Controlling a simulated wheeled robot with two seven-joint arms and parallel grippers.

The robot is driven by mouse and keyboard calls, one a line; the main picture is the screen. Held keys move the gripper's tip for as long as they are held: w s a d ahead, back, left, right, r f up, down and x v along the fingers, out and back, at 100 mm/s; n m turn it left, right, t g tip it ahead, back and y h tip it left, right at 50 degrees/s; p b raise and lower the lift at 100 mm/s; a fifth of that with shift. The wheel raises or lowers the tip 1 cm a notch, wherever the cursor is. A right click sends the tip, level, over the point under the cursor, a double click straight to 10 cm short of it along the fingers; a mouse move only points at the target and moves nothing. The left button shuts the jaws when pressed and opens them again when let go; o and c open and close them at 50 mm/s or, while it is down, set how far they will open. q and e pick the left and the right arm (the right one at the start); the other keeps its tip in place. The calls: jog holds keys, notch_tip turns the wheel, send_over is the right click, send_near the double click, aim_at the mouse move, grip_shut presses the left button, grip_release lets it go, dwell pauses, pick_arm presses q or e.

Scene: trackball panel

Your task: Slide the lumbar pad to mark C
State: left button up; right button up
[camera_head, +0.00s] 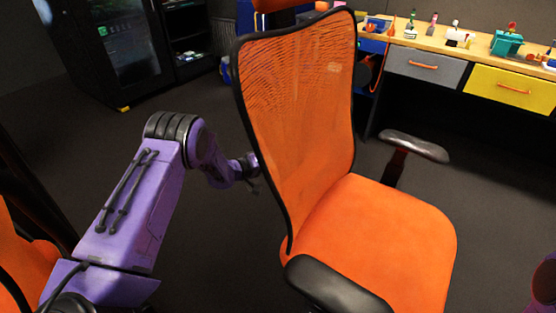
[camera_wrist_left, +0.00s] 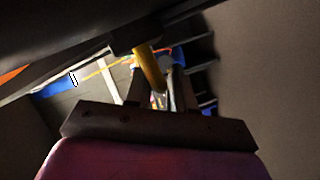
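The orange mesh office chair (camera_head: 300,110) stands in the middle of the head view, its backrest toward my left arm. My left gripper (camera_head: 250,168) is at the left edge of the backrest, partly hidden behind it. In the left wrist view, my left gripper (camera_wrist_left: 160,95) has its dark fingers apart. A yellow rod (camera_wrist_left: 149,66) comes down from a dark block (camera_wrist_left: 135,38) under the chair's dark frame and reaches toward the gap between the fingers. Contact with it cannot be told. I cannot clearly make out the lumbar pad or mark C. My right gripper is not in view.
The chair has a left armrest (camera_head: 335,285) in front and another armrest (camera_head: 415,146) behind. A workbench (camera_head: 470,55) with drawers and small items stands at the back right. A dark cabinet (camera_head: 125,50) stands at the back left.

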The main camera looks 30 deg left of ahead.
pick_arm(q)
jog(key=p+v, duration=0.1)
jog(key=v, duration=0.8)
jog(key=shift+s, duration=0.15)
jog(key=shift+a, duration=0.1)
jog(key=s+d+f+n+g+y+p, duration=0.1)
jog(key=s+d+f+g+y+p, duration=0.2)
jog(key=s+f+y, duration=0.75)
jog(key=s+d+r+g+p, duration=0.1)
jog(key=s+d+g+p, duration=0.1)
jog(key=s, duration=1.1)
jog(key=s+d+r+m+g+p, duration=0.1)
jog(key=s+g+p, duration=0.4)
jog(key=s, duration=0.9)
jog(key=shift+d+r+g+y+p, duration=0.3)
jog(key=shift+d+r+y+p, duration=0.15)
jog(key=shift+d+r, duration=0.3)
